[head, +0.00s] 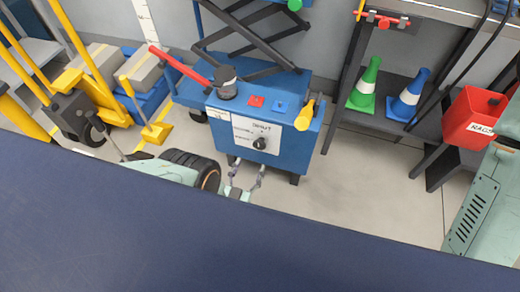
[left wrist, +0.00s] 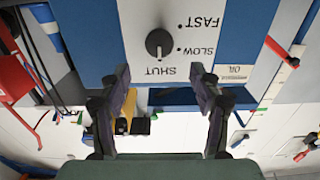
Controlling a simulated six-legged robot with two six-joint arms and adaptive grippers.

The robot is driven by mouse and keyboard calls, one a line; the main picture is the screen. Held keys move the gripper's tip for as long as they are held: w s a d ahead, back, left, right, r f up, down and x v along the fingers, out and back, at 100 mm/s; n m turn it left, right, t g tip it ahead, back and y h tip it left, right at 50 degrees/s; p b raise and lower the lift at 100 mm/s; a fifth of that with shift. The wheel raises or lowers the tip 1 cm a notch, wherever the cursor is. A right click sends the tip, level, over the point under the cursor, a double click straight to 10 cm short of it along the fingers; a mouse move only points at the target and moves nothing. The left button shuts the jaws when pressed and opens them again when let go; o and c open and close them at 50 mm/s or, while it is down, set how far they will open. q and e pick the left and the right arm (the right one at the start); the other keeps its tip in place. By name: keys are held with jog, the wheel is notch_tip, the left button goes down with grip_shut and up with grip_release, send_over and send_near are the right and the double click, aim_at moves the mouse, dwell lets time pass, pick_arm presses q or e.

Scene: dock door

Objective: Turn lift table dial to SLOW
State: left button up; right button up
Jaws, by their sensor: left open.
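The blue lift table (head: 225,128) stands in the middle of the head view, with a white dial plate on its front. The round black dial (head: 260,143) sits on that plate; it also shows in the left wrist view (left wrist: 159,43). The plate reads FAST, SLOW and SHUT there, and the dial's light mark appears to point at SHUT. My left gripper (head: 245,180) is just below and in front of the dial. In the left wrist view, its fingers (left wrist: 160,72) are open and empty, apart from the dial. My right gripper is not in view.
A red lever (head: 180,66), a red button (head: 256,101), a blue button (head: 281,107) and a yellow handle (head: 305,114) are close to the dial. A shelf with a green cone (head: 366,85) and a blue cone (head: 407,97) stands right. A red rags bin (head: 472,116) is farther right.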

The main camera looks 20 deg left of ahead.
aim_at(259, 146)
pick_arm(q)
jog(key=w+b, duration=0.1)
jog(key=w, duration=0.2)
jog(key=w+b, duration=0.1)
jog(key=w, duration=0.2)
jog(key=shift+w+d+f+b, duration=0.15)
jog(key=shift+w+d+b, duration=0.05)
jog(key=shift+w+b, duration=0.2)
jog(key=shift+w, duration=0.5)
jog(key=c, duration=1.1)
